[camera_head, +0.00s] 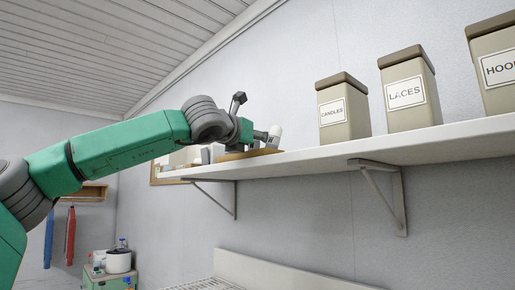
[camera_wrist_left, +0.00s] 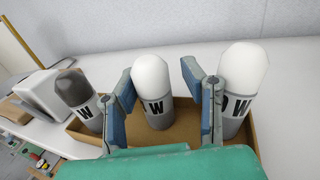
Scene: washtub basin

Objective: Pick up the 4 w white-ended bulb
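A cardboard tray (camera_wrist_left: 184,136) on the shelf holds three bulbs with grey bases. The middle bulb (camera_wrist_left: 152,82) has a white end and a "W" on its label; the number before it is hidden. The right bulb (camera_wrist_left: 244,72) also has a white end, its number partly covered. The left bulb (camera_wrist_left: 74,90) has a dark grey end. My left gripper (camera_wrist_left: 157,70) is open, with one finger on each side of the middle bulb and a gap visible on the right. In the head view my left gripper (camera_head: 262,135) is at the tray (camera_head: 250,154), beside a white-ended bulb (camera_head: 275,131). My right gripper is out of view.
The white shelf (camera_head: 400,150) also carries boxes labelled CANDLES (camera_head: 343,108), LACES (camera_head: 408,88) and a third at the right edge. The wall is close behind. White and grey objects (camera_wrist_left: 45,92) stand left of the tray.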

